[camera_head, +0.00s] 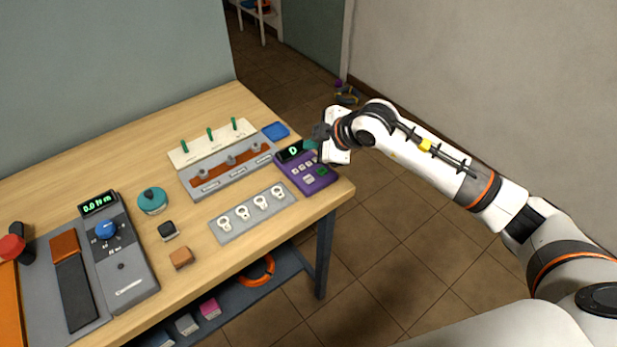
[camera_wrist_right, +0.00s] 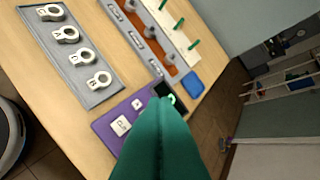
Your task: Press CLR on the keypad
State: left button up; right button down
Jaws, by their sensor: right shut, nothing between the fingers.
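The purple keypad (camera_head: 322,186) lies at the right end of the wooden table. It has a dark display with a green character, several small pale keys, a green key and a larger pale key; their labels are too small to read. My right gripper (camera_head: 311,145) is over the keypad's far edge by the display, shut and empty. In the right wrist view its teal fingers (camera_wrist_right: 162,135) are together and cover much of the keypad (camera_wrist_right: 105,127); two pale keys and part of the display show beside them. I cannot tell whether the fingertips touch it. My left gripper is not in view.
A grey tray of white ring tags (camera_head: 230,236) lies left of the keypad. A grey rack (camera_head: 195,190), a white board with green pegs (camera_head: 180,156) and a blue dish (camera_head: 276,131) stand behind. A meter (camera_head: 130,270) is at the left. Floor is open to the right.

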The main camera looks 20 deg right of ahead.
jog(key=b, duration=0.6)
send_near(305, 177)
jog(key=x, duration=0.3)
jog(key=r+x, duration=0.1)
jog(key=x, duration=0.1)
jog(key=shift+w+a+f, duration=0.25)
jog(key=shift+w+a, duration=0.05)
jog(key=shift+w, duration=0.3)
dwell(1.0)
jog(key=shift+f+b, duration=0.4)
jog(key=shift+b, duration=0.05)
jog(key=shift+f+b, duration=0.35)
jog(key=shift+f, duration=0.1)
dwell(0.5)
jog(key=shift+r+p, duration=0.65)
jog(key=shift+r, duration=0.25)
